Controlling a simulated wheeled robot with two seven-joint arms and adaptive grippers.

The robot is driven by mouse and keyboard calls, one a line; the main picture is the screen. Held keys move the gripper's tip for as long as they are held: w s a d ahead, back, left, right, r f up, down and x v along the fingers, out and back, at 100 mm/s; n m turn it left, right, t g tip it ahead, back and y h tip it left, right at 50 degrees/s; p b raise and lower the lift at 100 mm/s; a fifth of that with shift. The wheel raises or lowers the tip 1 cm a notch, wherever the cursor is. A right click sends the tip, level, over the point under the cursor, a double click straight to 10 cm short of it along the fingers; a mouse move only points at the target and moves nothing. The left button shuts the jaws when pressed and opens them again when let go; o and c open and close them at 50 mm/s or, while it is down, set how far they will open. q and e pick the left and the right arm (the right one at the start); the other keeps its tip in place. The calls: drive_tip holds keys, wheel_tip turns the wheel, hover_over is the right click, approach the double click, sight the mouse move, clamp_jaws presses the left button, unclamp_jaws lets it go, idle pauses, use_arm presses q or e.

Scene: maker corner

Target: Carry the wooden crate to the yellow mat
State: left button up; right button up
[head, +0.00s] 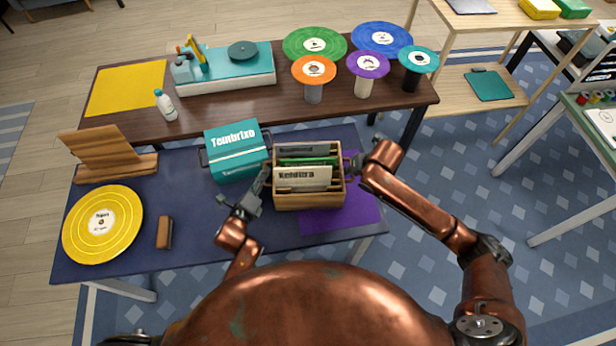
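The wooden crate (308,201) stands upright on the blue-topped front table, partly over the purple mat (345,212). It holds several upright record sleeves with grey, green and cream fronts. The yellow mat (127,87) lies flat and bare at the left end of the brown back table. My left gripper (262,180) is close against the crate's left side. My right gripper (353,168) is at its right side. The crate hides parts of both fingertips, so I cannot tell whether either grips it.
A teal box (238,152) stands just left of the crate. A white bottle (165,105) and a teal turntable (225,72) stand near the yellow mat. A wooden stand (113,165), yellow record (103,224) and brown brush (164,232) occupy the front table's left. Records on stands (314,70) fill the back right.

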use_arm(q)
drive_tip(key=shift+w+d+f, duration=0.1)
drive_tip(key=shift+w+d, duration=0.05)
drive_tip(key=shift+w, duration=0.4)
use_arm(e)
drive_tip(key=shift+w+a+f, duration=0.15)
drive_tip(key=shift+w+f, duration=0.05)
drive_tip(key=shift+f, duration=0.35)
use_arm(q)
drive_tip(key=shift+c, duration=0.5)
use_arm(e)
drive_tip(key=shift+c, duration=0.5)
use_arm(q)
clamp_jaws()
use_arm(e)
clamp_jaws()
drive_tip(key=shift+r, duration=0.1)
